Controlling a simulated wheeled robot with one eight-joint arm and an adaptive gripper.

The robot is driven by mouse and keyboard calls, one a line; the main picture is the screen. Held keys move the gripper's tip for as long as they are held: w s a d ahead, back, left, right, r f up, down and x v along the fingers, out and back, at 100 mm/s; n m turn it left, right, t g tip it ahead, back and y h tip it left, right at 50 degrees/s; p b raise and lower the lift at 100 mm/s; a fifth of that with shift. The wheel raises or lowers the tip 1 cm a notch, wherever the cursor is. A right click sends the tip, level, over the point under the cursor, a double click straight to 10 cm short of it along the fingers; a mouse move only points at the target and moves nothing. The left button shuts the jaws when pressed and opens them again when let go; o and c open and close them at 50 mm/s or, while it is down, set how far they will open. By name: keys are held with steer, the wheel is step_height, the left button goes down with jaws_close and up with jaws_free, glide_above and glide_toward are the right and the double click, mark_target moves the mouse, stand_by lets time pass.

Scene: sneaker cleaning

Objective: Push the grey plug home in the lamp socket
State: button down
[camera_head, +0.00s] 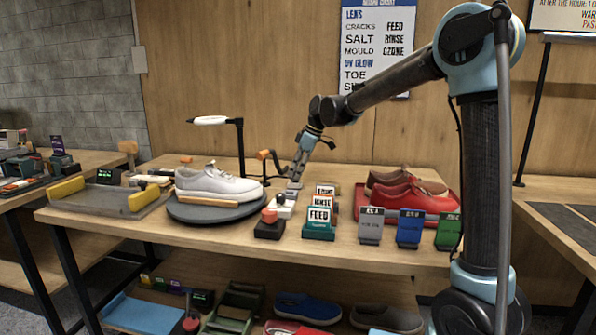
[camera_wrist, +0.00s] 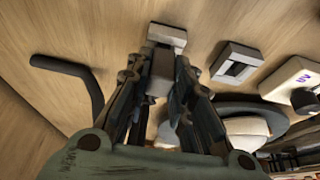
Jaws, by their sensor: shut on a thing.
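My gripper (camera_head: 294,183) reaches down over the back middle of the table. In the wrist view my gripper (camera_wrist: 160,80) is shut on the grey plug (camera_wrist: 161,72), which sits between the fingertips. A wider grey block (camera_wrist: 167,35) shows at the plug's far end; I cannot tell whether it is part of the plug. A grey frame with a dark square opening, which looks like the lamp socket (camera_wrist: 238,63), lies to the right, apart from the plug. In the head view the plug and socket are too small to tell apart.
A white UV box (camera_wrist: 298,80) stands beside the socket. A dark bent bar (camera_wrist: 75,70) is to the left of my gripper. The round turntable (camera_head: 215,212) bears a white sneaker (camera_head: 218,183). Labelled holders (camera_head: 319,222) stand in front; a red tray (camera_head: 440,216) with shoes is right.

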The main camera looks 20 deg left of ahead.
steer(key=shift+f, duration=0.35)
steer(key=c, duration=1.3)
jaws_free()
steer(key=v, duration=1.2)
steer(key=shift+f, duration=0.1)
